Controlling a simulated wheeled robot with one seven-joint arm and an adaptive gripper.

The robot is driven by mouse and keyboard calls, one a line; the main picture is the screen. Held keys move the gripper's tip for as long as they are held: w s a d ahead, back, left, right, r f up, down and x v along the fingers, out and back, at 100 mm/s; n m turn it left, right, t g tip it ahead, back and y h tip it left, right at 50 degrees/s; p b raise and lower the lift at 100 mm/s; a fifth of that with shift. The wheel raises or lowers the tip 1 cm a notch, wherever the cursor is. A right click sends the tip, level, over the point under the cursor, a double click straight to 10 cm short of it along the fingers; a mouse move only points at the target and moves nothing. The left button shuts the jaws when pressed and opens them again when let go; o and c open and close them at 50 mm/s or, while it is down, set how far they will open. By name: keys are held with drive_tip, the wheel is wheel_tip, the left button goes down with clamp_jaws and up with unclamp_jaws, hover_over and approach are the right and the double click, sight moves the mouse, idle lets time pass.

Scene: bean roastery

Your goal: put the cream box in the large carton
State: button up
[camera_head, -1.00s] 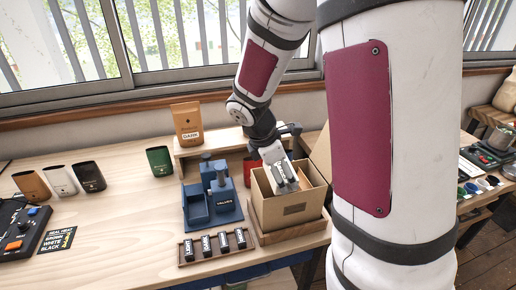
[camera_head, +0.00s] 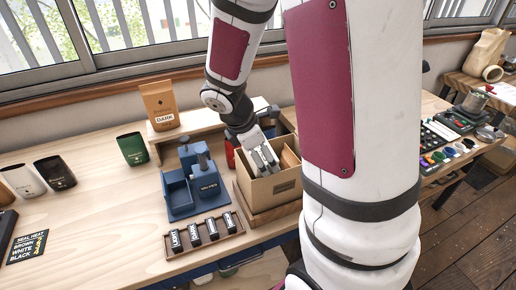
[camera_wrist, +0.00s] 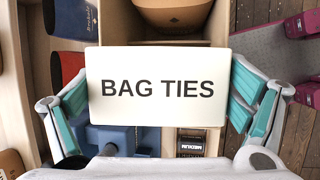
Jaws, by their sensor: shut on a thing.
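The cream box (camera_wrist: 158,87), labelled BAG TIES, lies flat across the wrist view. My gripper (camera_wrist: 158,105) has a teal-padded finger at each side of it and is shut on it. In the head view my gripper (camera_head: 264,160) points down into the mouth of the open brown carton (camera_head: 272,190). The cream box is hard to make out there, among the fingers and behind the carton's rim. I cannot tell whether it touches the carton's floor.
A rack of small labelled blocks (camera_head: 204,236) lies in front. A kraft DARK bag (camera_head: 160,106) stands on a wooden shelf behind. Pouches, including a green one (camera_head: 133,149), stand farther left.

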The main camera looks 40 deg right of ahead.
drive_tip(key=shift+a+f, duration=0.1)
drive_tip(key=shift+f, duration=0.4)
drive_tip(key=c, duration=0.4)
drive_tip(key=o, duration=1.5)
drive_tip(key=shift+r+p, duration=2.7)
drive_tip(key=shift+r, duration=0.9)
